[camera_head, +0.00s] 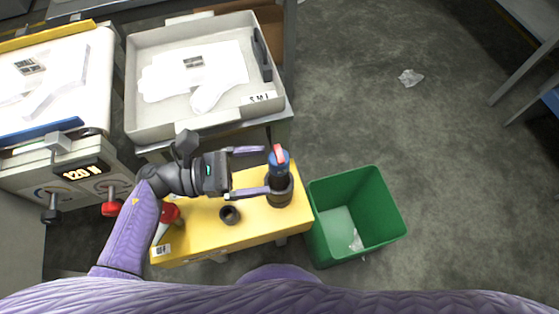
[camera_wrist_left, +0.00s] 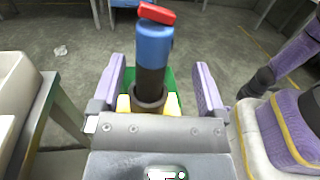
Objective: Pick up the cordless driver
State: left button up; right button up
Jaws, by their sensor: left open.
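The cordless driver, a blue and black cylinder with a red top (camera_head: 279,160), stands upright in a dark round holder (camera_head: 280,193) on the yellow table. In the left wrist view the driver (camera_wrist_left: 153,48) stands beyond the fingers, centred between them, its lower end hidden inside the dark ring. My left gripper (camera_head: 250,171) is open, its two purple fingers pointing right at the driver, one on each side of its line. The gap between the fingers is empty. My right gripper does not show.
The yellow table (camera_head: 256,225) also holds an empty dark ring (camera_head: 230,214) and a red and white object (camera_head: 168,218). A green bin (camera_head: 384,212) stands right of it. A grey tray (camera_head: 137,113) with white items lies behind. The floor at right is mostly clear.

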pick_arm(q)
jog(key=w+d, duration=0.1)
jog(key=d, duration=0.5)
jog(key=shift+w+f+b, duration=0.15)
jog(key=shift+w+b, duration=0.2)
jog(key=shift+b, duration=0.05)
grip_shut()
